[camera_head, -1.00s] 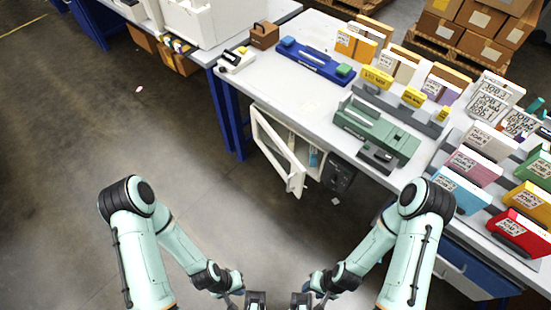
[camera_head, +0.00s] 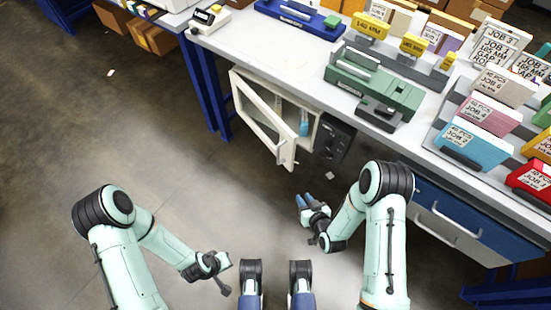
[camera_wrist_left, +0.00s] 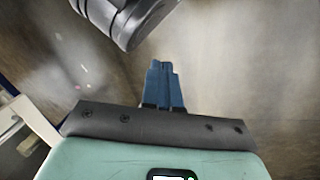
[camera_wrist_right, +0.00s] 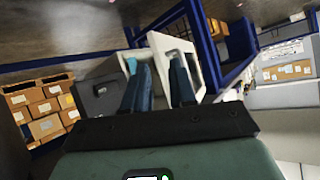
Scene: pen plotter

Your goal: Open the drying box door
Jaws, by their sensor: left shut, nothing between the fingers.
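The drying box (camera_head: 317,128) is a white cabinet under the workbench, with a black control panel (camera_head: 335,140) on its right. Its white-framed, windowed door (camera_head: 250,122) stands partly open, swung out from the left side. A pale handle (camera_head: 283,155) is near its free edge, and a blue item (camera_head: 304,124) shows inside. My right gripper (camera_head: 307,200) is open and empty, in front of and below the door, apart from it. In the right wrist view its fingers (camera_wrist_right: 160,70) point at the door frame (camera_wrist_right: 181,52). My left gripper (camera_wrist_left: 163,66) is shut and empty, low at left.
The workbench (camera_head: 235,45) carries a green device (camera_head: 375,85) and several job boxes. Blue drawers (camera_head: 450,220) stand right of the box and a blue table leg (camera_head: 205,85) left of it. The floor (camera_head: 150,130) before the door is clear.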

